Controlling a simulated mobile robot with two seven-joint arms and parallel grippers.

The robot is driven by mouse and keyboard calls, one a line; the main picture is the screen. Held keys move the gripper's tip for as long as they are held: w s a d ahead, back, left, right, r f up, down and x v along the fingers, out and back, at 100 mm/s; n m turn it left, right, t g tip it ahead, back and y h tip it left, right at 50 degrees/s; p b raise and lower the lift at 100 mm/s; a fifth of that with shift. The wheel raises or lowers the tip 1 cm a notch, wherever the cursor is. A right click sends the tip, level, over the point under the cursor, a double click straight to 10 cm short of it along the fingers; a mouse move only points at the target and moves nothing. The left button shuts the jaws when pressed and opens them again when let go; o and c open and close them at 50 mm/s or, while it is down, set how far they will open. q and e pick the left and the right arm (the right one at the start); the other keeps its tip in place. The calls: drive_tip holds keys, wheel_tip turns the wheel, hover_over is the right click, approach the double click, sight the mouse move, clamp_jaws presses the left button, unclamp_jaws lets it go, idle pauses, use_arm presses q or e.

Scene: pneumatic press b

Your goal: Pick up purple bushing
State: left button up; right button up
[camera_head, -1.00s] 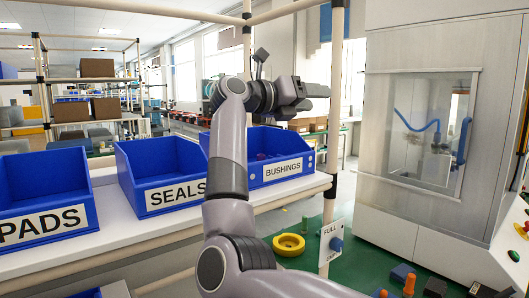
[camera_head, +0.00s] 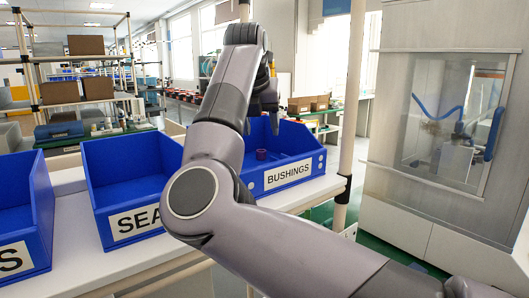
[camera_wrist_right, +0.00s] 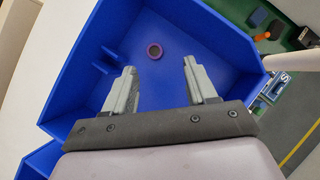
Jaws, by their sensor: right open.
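The purple bushing (camera_head: 261,155) is a small ring inside the blue bin labelled BUSHINGS (camera_head: 289,174). In the right wrist view the bushing (camera_wrist_right: 155,51) lies on the blue bin's floor, its round opening facing the camera. My right gripper (camera_head: 272,122) points down over the bin, above the bushing. In the right wrist view its two fingers (camera_wrist_right: 159,66) are apart and empty, and the bushing appears just beyond the fingertips, between their lines. The gripper is not touching it. My left gripper is not in view.
The bin's blue walls (camera_wrist_right: 84,45) surround the bushing. The SEALS bin (camera_head: 125,160) stands to the left, with another blue bin (camera_head: 40,210) beyond it. A pale post (camera_head: 354,100) rises right of the BUSHINGS bin, and a cabinet with a window (camera_head: 400,190) stands further right.

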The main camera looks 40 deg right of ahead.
sight(261, 150)
drive_tip(key=shift+w+f+y, duration=0.15)
drive_tip(key=shift+f+y, duration=0.25)
drive_tip(key=shift+f, duration=0.05)
drive_tip(key=x, duration=0.6)
drive_tip(key=shift+w+d+f, duration=0.1)
drive_tip(key=shift+w+d, duration=0.1)
drive_tip(key=shift+w, duration=0.15)
clamp_jaws()
